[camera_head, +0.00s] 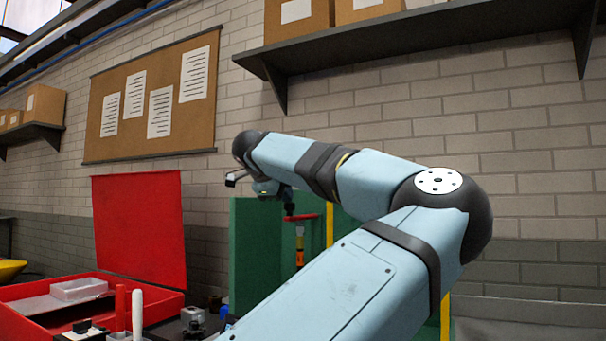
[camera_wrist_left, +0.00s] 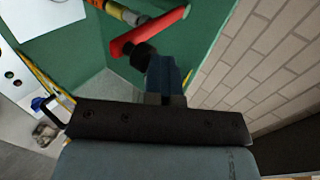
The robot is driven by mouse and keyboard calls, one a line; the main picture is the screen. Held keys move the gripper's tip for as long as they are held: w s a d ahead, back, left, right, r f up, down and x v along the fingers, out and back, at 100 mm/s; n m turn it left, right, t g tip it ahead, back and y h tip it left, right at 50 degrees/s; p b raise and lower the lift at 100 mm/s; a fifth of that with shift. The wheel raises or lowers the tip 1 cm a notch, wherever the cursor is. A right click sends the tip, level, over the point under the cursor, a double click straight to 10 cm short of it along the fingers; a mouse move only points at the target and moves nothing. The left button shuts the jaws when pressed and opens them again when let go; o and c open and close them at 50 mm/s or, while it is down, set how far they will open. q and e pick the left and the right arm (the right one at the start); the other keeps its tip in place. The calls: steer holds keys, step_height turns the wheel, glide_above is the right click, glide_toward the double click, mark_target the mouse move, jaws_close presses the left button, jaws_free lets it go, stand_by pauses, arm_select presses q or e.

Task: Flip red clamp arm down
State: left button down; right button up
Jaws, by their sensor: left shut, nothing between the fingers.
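The red clamp arm (camera_head: 300,217) juts roughly level from the top of a clamp with an orange body (camera_head: 300,257), in front of a green panel. In the left wrist view the red clamp arm (camera_wrist_left: 160,28) runs diagonally near the top. My left gripper (camera_head: 289,209) is shut and empty, pointing down, with its tips right at the red arm's left part. In the wrist view the left gripper's dark tips (camera_wrist_left: 142,55) overlap the arm's lower-left end; I cannot tell whether they touch it. My right gripper is not in view.
The green panel (camera_head: 258,250) stands beside the clamp, with a yellow upright (camera_head: 329,226) near it. An open red toolbox (camera_head: 140,230) is at left. A shelf (camera_head: 420,40) with boxes hangs above on the brick wall. My left forearm hides much of the lower middle.

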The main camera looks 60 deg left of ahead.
arm_select(q)
steer(key=w+r+p+v, duration=0.1)
steer(key=r+p+v, duration=0.1)
steer(key=v, duration=1)
steer(key=shift+a+p, duration=0.25)
steer(key=shift+p, duration=0.15)
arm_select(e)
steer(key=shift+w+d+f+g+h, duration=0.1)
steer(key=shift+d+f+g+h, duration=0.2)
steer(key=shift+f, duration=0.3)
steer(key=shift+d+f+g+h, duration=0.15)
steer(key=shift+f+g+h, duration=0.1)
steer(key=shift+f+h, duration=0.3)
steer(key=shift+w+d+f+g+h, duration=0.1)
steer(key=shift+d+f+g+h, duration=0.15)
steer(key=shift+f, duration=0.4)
